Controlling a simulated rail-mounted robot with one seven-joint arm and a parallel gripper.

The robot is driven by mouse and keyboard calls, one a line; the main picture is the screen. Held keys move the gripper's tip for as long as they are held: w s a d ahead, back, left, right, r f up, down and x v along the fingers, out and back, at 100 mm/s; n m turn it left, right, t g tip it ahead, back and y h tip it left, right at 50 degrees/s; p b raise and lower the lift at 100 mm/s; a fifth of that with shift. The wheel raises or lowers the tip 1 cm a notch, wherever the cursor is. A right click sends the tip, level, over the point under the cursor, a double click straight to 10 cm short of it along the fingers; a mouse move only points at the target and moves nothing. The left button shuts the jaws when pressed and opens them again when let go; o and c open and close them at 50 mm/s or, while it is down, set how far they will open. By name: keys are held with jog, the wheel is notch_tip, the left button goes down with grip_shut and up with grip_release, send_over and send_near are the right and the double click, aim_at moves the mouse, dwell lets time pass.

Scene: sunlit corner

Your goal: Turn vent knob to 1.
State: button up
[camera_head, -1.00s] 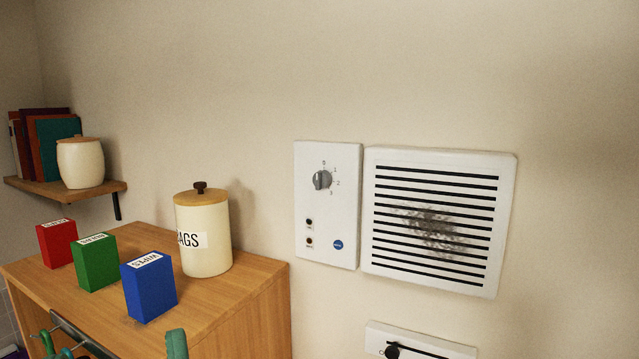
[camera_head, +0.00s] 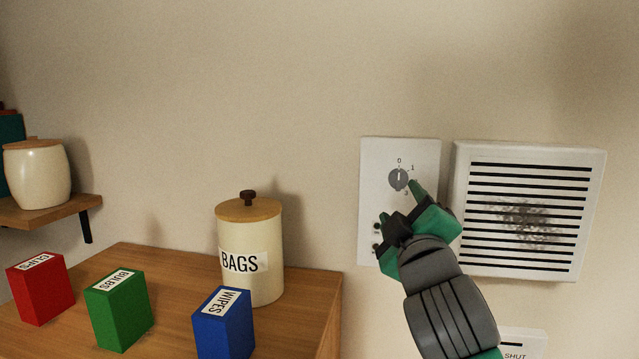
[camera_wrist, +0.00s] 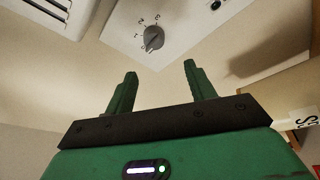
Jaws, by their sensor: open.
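The vent knob (camera_head: 398,180) is a grey round dial on a white wall panel (camera_head: 372,160), with the marks 0, 1, 2 and 3 around it. Its pale pointer line appears to point up at 0. My gripper (camera_head: 402,204) is open and empty, just below and in front of the knob, its green fingers overlapping the panel in the head view. In the wrist view the knob (camera_wrist: 153,38) lies beyond and between the two spread fingertips (camera_wrist: 160,69), apart from them. In the head view my gripper hides part of the lower panel and the mark 2.
A white slatted vent (camera_head: 528,210) with a dark smudge is right of the panel. A slider plate marked SHUT (camera_head: 524,342) is below. At left, a wooden cabinet (camera_head: 180,275) bears a BAGS canister (camera_head: 250,225) and red, green and blue boxes. The wall above is clear.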

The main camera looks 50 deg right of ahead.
aim_at(400, 185)
jog(key=shift+g, duration=0.4)
jog(key=p+x, duration=0.1)
jog(key=x, duration=0.1)
jog(key=s+p+x, duration=0.1)
jog(key=x, duration=0.2)
jog(key=d+p+x, duration=0.1)
jog(key=x, duration=0.2)
jog(key=shift+s, duration=0.2)
jog(key=shift+w+d, duration=0.15)
jog(key=shift+w, duration=0.05)
jog(key=shift+c, duration=0.2)
jog(key=shift+f, duration=0.1)
jog(key=c, duration=0.9)
